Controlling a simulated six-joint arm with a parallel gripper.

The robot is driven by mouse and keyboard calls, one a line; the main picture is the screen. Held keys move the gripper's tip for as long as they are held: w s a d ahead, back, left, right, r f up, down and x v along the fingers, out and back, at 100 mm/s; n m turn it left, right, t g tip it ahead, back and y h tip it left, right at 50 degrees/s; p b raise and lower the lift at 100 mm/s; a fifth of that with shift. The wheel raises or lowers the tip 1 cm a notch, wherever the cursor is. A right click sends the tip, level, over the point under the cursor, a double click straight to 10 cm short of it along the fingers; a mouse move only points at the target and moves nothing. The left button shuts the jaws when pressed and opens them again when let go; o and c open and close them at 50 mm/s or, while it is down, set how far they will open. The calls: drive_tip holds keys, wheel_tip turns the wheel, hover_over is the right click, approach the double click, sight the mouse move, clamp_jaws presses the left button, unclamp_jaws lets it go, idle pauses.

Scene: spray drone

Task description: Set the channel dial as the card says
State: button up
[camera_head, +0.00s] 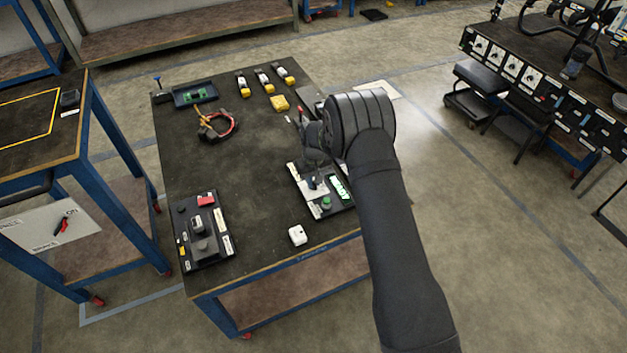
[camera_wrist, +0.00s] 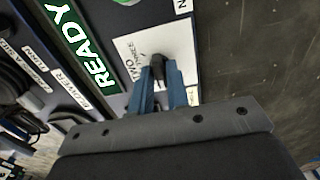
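The channel panel (camera_head: 296,178) lies near the right edge of the middle table, with a green READY display (camera_head: 340,190) and a green button (camera_head: 326,202). In the wrist view, the dial's dark knob (camera_wrist: 158,68) stands on a white plate (camera_wrist: 130,48). The word TWO is readable beside it; other position labels are partly covered or cut off. My gripper (camera_wrist: 160,78) reaches down to the dial with its blue fingers on either side of the knob. I cannot tell whether they press on it. READY (camera_wrist: 90,50) also shows there. I cannot make out a readable instruction card.
A second control box (camera_head: 205,230) with a red part and a small white block (camera_head: 297,235) are on the near side. A wire bundle (camera_head: 215,125), a tray with a green board (camera_head: 194,93) and several yellow-and-white items (camera_head: 262,82) lie farther back. The table's middle is clear.

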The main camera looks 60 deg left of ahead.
clamp_jaws()
drive_tip(key=shift+m, duration=0.4)
drive_tip(key=m, duration=0.3)
drive_tip(key=shift+m, duration=2.5)
drive_tip(key=shift+o, duration=2.4)
unclamp_jaws()
